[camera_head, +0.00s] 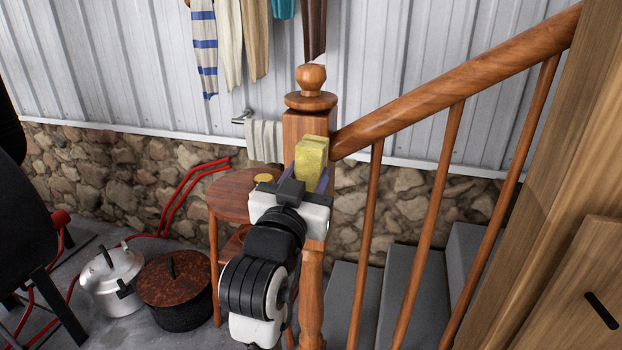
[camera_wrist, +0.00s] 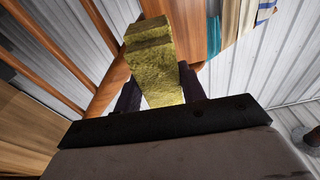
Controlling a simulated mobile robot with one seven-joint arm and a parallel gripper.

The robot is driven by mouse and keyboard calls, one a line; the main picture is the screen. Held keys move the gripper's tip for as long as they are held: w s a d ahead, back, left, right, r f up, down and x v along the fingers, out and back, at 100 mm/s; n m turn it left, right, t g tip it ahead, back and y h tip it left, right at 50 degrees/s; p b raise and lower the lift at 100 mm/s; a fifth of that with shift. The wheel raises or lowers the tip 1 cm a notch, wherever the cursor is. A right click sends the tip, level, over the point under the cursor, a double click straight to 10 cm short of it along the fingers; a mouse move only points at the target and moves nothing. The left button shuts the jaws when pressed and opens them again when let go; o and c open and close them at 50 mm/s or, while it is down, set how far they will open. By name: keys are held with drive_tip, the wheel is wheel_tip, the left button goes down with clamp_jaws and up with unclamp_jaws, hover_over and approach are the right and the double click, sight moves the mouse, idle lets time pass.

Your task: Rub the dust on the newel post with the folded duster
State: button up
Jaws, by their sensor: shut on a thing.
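The folded duster (camera_head: 311,157) is a yellow, fuzzy block. My gripper (camera_head: 308,178) is shut on it, with a finger on each side; the duster also shows between the fingers in the wrist view (camera_wrist: 158,70). The wooden newel post (camera_head: 300,122), with a ball top, stands upright just behind the duster in the head view. In the wrist view the post (camera_wrist: 180,25) is beyond the duster's far end. I cannot tell whether the duster touches the post. No dust is clearly visible, and the duster and my arm hide part of the post.
A wooden handrail (camera_head: 450,80) with balusters rises to the right above grey steps (camera_head: 410,295). A small round wooden table (camera_head: 232,200) stands left of the post. A silver pot (camera_head: 113,280) and a rusty-lidded pot (camera_head: 175,285) sit on the floor. Clothes (camera_head: 230,45) hang behind.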

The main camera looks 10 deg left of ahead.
drive_tip(key=shift+s+f+b, duration=0.1)
drive_tip(key=shift+s+b, duration=0.05)
drive_tip(key=shift+b, duration=0.4)
drive_tip(key=s+b, duration=0.1)
drive_tip(key=b, duration=0.2)
drive_tip(key=shift+f, duration=0.1)
drive_tip(key=shift+s+r+b, duration=0.25)
drive_tip(key=shift+s+b, duration=0.65)
drive_tip(key=shift+b, duration=0.2)
